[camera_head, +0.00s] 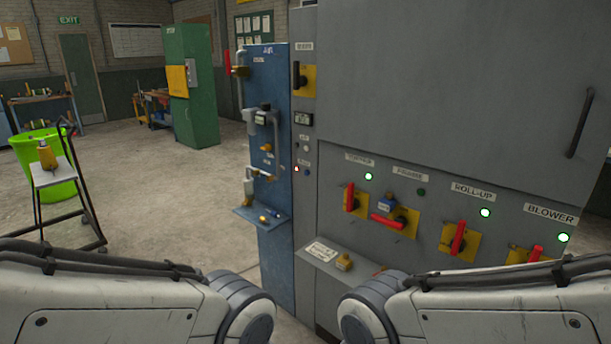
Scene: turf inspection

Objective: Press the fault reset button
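A grey control cabinet (430,90) fills the right half of the view. On its narrow left strip, below a small display (302,119), are small round buttons or lamps (306,147) with tiny labels. A red light (296,169) glows just below them. The labels are too small to read, so I cannot tell which of these, if any, is the fault reset button. My two arms cross the bottom of the view from left and right, well short of the panel. Neither gripper is in view.
Red-handled switches (458,238) on yellow plates sit under green lamps (485,212) at lower right. A small shelf (320,252) holding a yellow item juts out below the strip. A blue panel (276,180) with pipes stands left of it. A trolley (60,180) stands on open floor at left.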

